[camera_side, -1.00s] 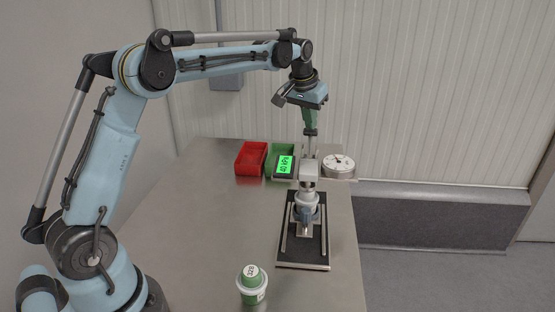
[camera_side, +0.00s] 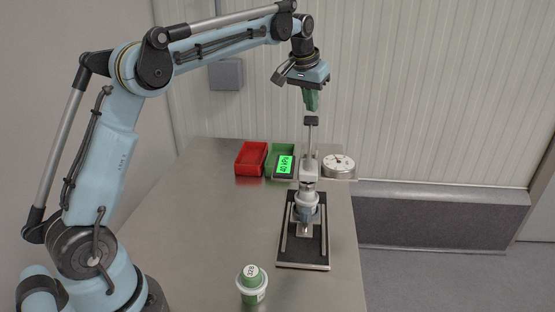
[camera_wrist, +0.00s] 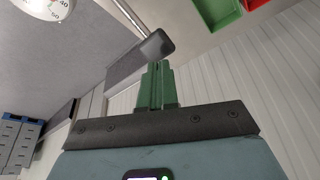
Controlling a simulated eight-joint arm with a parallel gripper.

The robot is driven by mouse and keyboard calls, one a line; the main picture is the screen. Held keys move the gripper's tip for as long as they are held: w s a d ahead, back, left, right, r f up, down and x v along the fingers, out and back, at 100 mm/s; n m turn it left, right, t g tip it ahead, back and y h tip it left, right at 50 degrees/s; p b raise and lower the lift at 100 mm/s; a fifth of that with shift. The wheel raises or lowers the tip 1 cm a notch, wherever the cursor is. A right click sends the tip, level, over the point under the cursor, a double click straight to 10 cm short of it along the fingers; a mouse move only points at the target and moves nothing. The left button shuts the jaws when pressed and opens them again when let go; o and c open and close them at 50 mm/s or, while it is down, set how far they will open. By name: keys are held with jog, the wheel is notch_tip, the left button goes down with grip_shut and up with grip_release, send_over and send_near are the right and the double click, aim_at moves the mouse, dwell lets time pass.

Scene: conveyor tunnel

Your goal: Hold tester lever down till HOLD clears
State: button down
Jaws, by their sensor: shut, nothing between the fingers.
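The tester lever (camera_side: 311,135) is a thin upright rod with a dark knob on top, rising from the tester (camera_side: 309,170). A white-and-blue cup-like piece (camera_side: 306,203) sits under the tester head on a black base plate (camera_side: 304,256). The display (camera_side: 285,165) is lit green and seems to read 40 kPa. My gripper (camera_side: 312,106) is shut and empty, just above the lever knob with a small gap. In the wrist view, my green fingers (camera_wrist: 156,75) are together and the dark knob (camera_wrist: 156,46) shows beyond their tips.
A red bin (camera_side: 251,172) and a green bin (camera_side: 272,151) stand at the back of the metal table (camera_side: 190,225). A round dial gauge (camera_side: 338,163) is right of the tester. The table's left part is clear.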

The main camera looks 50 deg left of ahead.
aim_at(310, 119)
jog(key=shift+r, duration=2.5)
